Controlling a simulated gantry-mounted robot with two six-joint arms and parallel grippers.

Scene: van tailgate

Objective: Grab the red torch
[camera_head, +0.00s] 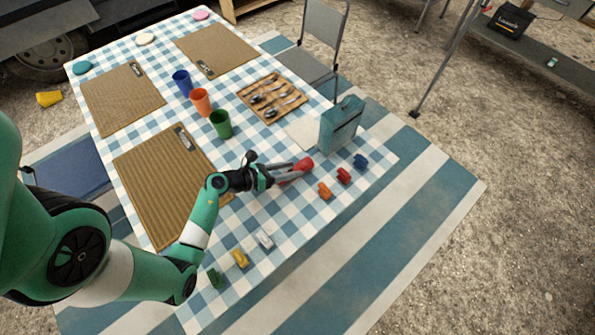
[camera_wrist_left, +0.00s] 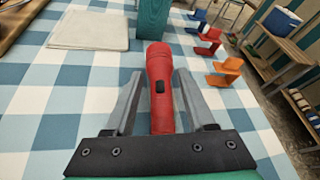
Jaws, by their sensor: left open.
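The red torch (camera_head: 301,166) lies on the blue and white checked tablecloth, just in front of a teal box. My left gripper (camera_head: 290,172) is at the torch, with its fingers along the torch's sides. My right gripper is not in view.
The teal box (camera_head: 341,125) stands just behind the torch. Small orange, red and blue clip-like items (camera_head: 343,176) lie to the right. Several more (camera_head: 240,258) lie nearer me. Three cups (camera_head: 201,101) and a cutlery tray (camera_head: 272,97) are farther back.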

